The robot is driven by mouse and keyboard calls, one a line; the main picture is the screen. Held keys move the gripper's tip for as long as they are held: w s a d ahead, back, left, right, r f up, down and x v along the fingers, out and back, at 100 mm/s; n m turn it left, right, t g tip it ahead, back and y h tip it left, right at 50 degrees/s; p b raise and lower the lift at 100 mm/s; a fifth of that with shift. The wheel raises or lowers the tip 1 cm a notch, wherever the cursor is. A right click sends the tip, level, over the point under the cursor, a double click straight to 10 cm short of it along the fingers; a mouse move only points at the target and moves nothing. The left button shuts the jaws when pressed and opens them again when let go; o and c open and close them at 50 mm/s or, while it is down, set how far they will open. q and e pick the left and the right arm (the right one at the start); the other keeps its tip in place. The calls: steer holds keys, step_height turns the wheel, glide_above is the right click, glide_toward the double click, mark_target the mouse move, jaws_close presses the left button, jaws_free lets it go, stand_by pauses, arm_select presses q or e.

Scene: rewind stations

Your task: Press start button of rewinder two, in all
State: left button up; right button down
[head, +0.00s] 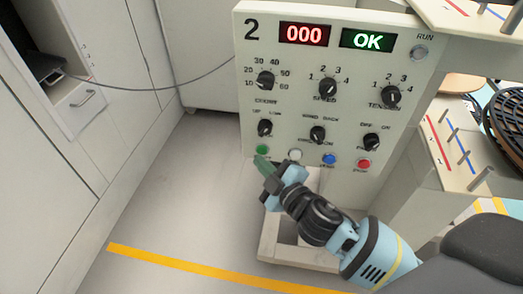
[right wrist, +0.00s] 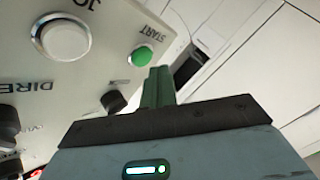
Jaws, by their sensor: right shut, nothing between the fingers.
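The rewinder two panel (head: 300,75) is pale, with a "2" at its top left, a red "000" display (head: 304,34) and a green "OK" display (head: 368,40). Its green start button (head: 262,149) is at the lower left of the panel. In the right wrist view the button (right wrist: 143,56) is labelled START. My right gripper (head: 262,161) is shut and empty, its green fingertips just below the button in the head view. In the right wrist view the fingertips (right wrist: 158,72) are close beside the button; I cannot tell whether they touch. My left gripper is not in view.
A white button (head: 295,155), a blue button (head: 330,159) and a red button (head: 364,164) sit right of the green one. Several black knobs (head: 318,133) are above. White cabinets (head: 60,150) stand at left. Open floor (head: 180,210) lies between, with a yellow line (head: 200,268).

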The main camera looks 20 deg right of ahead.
stand_by(0.7)
steer(key=shift+w+d, duration=0.2)
steer(key=shift+w, duration=0.15)
